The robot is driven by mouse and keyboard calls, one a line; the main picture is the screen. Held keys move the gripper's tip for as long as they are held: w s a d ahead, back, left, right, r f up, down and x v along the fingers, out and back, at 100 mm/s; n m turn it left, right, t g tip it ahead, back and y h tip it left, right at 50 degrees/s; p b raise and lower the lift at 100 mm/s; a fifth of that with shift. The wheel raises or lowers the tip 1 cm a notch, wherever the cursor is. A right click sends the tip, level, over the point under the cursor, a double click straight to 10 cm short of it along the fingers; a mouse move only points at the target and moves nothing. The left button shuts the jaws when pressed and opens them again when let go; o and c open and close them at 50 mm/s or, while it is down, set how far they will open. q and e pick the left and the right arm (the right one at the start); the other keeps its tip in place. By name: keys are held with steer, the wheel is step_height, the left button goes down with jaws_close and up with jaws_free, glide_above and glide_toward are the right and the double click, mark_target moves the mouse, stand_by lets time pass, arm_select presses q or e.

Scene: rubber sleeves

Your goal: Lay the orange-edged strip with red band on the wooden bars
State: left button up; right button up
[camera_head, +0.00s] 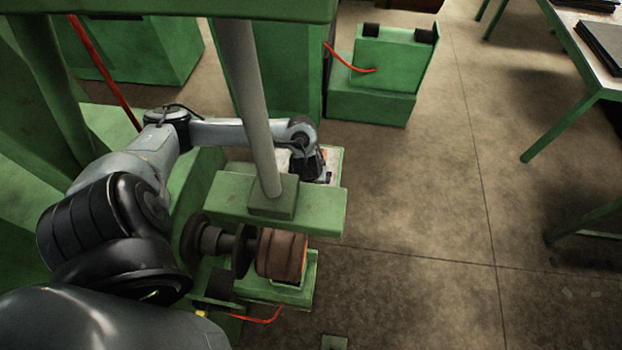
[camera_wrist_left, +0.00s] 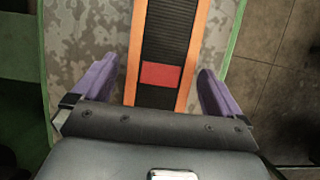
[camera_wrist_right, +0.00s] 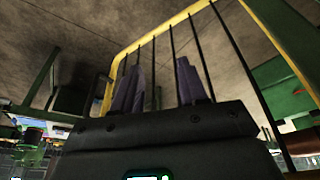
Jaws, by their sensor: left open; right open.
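The orange-edged strip (camera_wrist_left: 185,50) is black and ribbed, with a red band (camera_wrist_left: 161,75) across it. It lies lengthwise on a mottled grey surface in the left wrist view. My left gripper (camera_wrist_left: 157,68) is open, one purple finger on each side of the strip near the red band, with a gap to each edge. In the head view my left gripper (camera_head: 308,170) is over a small pale-topped green stand, and the strip is mostly hidden. My right gripper (camera_wrist_right: 158,66) is open and empty, seen only in its wrist view. I cannot make out the wooden bars.
A green machine plate (camera_head: 325,210) with a grey post (camera_head: 245,90) stands close in front of my left forearm. Below it is a brown drum (camera_head: 282,255) on a shaft. A yellow frame with dark bars (camera_wrist_right: 120,55) shows beyond my right gripper. Open floor lies to the right.

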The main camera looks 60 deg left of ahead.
arm_select(q)
steer(key=shift+c, duration=0.5)
steer(key=c, duration=1.1)
steer(key=shift+r, duration=0.15)
